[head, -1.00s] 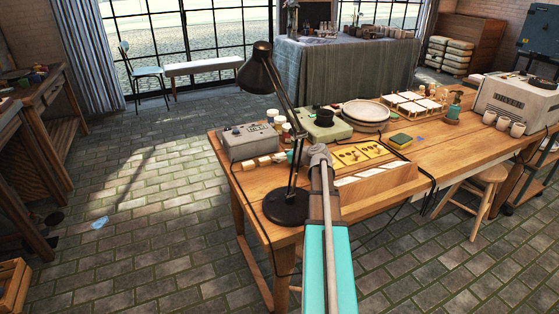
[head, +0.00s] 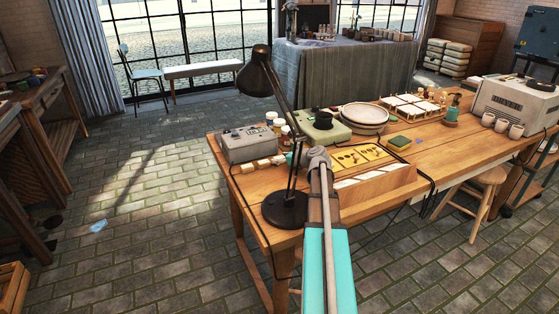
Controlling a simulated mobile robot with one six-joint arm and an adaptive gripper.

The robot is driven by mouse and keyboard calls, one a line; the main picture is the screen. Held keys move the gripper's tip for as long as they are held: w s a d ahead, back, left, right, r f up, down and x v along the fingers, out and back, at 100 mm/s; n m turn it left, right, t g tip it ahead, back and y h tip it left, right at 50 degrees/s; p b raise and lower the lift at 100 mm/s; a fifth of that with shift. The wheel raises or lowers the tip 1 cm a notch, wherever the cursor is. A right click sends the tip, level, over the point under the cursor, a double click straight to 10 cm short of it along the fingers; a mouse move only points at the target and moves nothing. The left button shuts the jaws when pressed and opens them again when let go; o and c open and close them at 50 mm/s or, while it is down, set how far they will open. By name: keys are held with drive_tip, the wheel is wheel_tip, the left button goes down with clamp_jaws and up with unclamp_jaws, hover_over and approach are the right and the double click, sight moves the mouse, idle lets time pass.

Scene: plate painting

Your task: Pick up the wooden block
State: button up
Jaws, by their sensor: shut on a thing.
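Several small pale wooden blocks (head: 262,164) lie in a row near the left front edge of the wooden worktable (head: 415,165), in front of a grey box with dials. I cannot tell which one is the block meant. My teal arm reaches forward from the bottom of the head view, and its grey end joint is over the table, right of the lamp. My gripper's fingers are hidden beyond that joint, so neither they nor anything between them shows.
A black desk lamp (head: 286,207) stands close left of my arm. The grey dial box (head: 249,142), a green scale (head: 322,130), stacked plates (head: 363,117), a yellow stencil tray (head: 360,157) and a green sponge (head: 399,142) crowd the table. The right front tabletop is clearer.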

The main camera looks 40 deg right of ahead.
sight(280, 158)
drive_tip(key=shift+r, duration=0.15)
wheel_tip(280, 158, up, 3)
drive_tip(key=p, duration=0.3)
drive_tip(key=w+d+r+p, duration=0.2)
drive_tip(key=d+r+p, duration=0.1)
drive_tip(key=d, duration=0.1)
drive_tip(key=w+d+r+p, duration=0.3)
drive_tip(key=d, duration=0.1)
drive_tip(key=w+d+r+p, duration=0.2)
drive_tip(key=d+r+p, duration=0.1)
drive_tip(key=p, duration=0.1)
drive_tip(key=shift+w+d+r, duration=0.3)
drive_tip(key=shift+d+r, duration=0.05)
drive_tip(key=shift+d, duration=0.05)
idle(0.4)
